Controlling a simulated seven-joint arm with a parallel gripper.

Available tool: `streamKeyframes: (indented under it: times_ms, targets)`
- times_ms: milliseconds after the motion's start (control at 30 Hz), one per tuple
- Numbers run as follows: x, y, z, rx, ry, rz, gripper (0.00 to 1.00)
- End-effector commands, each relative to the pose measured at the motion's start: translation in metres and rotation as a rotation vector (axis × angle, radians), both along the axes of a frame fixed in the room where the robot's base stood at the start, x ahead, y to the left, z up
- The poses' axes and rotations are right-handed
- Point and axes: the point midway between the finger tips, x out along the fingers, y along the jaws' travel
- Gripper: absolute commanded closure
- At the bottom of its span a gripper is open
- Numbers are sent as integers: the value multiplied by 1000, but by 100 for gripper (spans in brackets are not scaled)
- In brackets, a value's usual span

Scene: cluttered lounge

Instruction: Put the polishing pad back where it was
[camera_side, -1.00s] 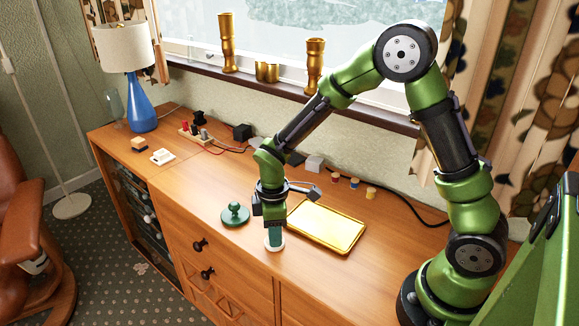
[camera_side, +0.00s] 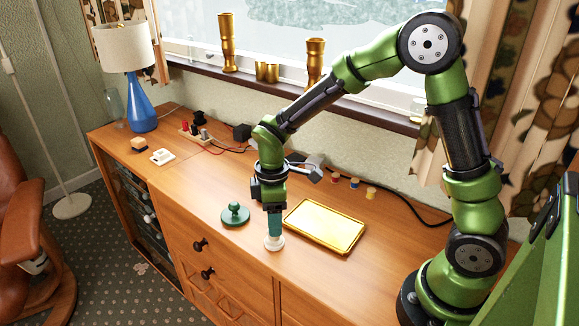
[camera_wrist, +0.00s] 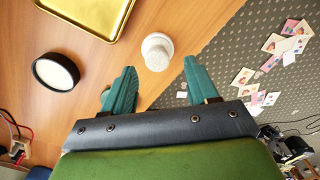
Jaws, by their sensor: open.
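A white round piece with a knob handle (camera_side: 274,243), which I take for the polishing pad, stands flat on the wooden cabinet top near its front edge. It also shows in the wrist view (camera_wrist: 157,50), beyond and between the fingertips. My gripper (camera_side: 275,231) points down just above it, with its teal fingers spread and empty; they also show in the wrist view (camera_wrist: 160,67).
Spools (camera_side: 352,183), cables and a red-and-black connector block (camera_side: 195,133) stand at the back. A blue lamp (camera_side: 142,103) stands far left. The front edge drops to the floor.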

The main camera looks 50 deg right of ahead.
Motion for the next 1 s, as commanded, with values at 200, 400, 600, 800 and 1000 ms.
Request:
streamKeyframes:
  times_ms: [200,400,600,800,1000]
  targets:
    - [1,0,47,1,-6,-1,42]
    - [0,0,70,1,-2,-1,42]
    - [-16,-4,99,27,-73,-128,42]
    - [-65,-15,148,155,-256,-507,42]
    - [-114,-21,172,350,-397,-870,42]
